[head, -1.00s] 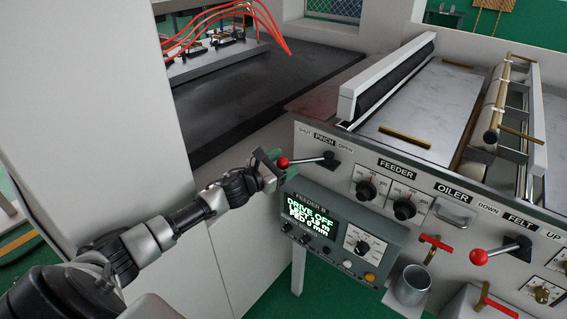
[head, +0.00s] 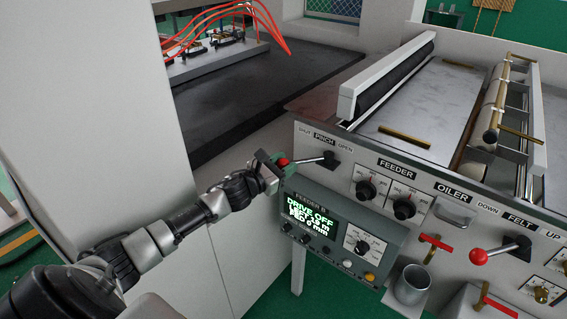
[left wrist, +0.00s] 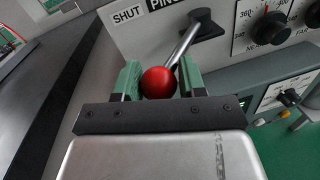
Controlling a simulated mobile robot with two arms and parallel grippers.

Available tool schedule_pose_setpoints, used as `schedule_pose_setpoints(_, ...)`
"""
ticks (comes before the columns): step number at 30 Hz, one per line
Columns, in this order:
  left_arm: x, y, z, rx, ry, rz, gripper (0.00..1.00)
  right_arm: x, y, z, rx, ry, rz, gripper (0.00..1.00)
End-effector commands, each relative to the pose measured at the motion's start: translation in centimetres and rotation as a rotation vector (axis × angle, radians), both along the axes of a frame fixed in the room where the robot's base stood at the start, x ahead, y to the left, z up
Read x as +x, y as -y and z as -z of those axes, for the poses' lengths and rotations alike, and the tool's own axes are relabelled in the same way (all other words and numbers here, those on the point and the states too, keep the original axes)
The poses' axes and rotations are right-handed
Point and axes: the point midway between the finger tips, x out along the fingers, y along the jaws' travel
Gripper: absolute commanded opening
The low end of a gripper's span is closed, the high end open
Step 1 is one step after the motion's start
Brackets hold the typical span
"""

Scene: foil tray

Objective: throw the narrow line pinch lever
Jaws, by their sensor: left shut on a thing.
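The pinch lever has a red ball knob (head: 283,161) on a metal rod that runs to a black pivot (head: 330,160) under the PINCH label, between SHUT and OPEN. The rod points left, toward the SHUT side. My left gripper (head: 279,164) is at the knob. In the left wrist view the red knob (left wrist: 159,82) sits between the two green fingers of my left gripper (left wrist: 160,80), which are closed on it. The rod (left wrist: 183,46) rises up and right from the knob to the black pivot. My right gripper is not in view.
Below the lever is a display box (head: 340,236) reading DRIVE OFF, with knobs and buttons. Feeder dials (head: 385,198) are to its right. A second red-knobbed lever (head: 479,257) is by the FELT label. A metal cup (head: 411,285) hangs below.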

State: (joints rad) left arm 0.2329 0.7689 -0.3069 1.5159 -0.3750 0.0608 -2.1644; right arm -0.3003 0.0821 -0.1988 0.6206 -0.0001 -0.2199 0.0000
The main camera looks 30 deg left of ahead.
Motion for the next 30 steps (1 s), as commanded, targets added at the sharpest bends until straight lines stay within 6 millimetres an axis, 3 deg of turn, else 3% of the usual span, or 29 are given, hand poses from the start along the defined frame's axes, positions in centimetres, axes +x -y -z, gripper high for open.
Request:
schedule_pose_setpoints(18,-2.9,5.8,-0.1,-0.009,-0.003,-0.486,0.0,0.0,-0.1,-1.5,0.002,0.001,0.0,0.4)
schedule_pose_setpoints(30,-3.1,9.6,-0.1,-0.006,-0.004,-0.867,0.0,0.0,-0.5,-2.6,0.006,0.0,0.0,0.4)
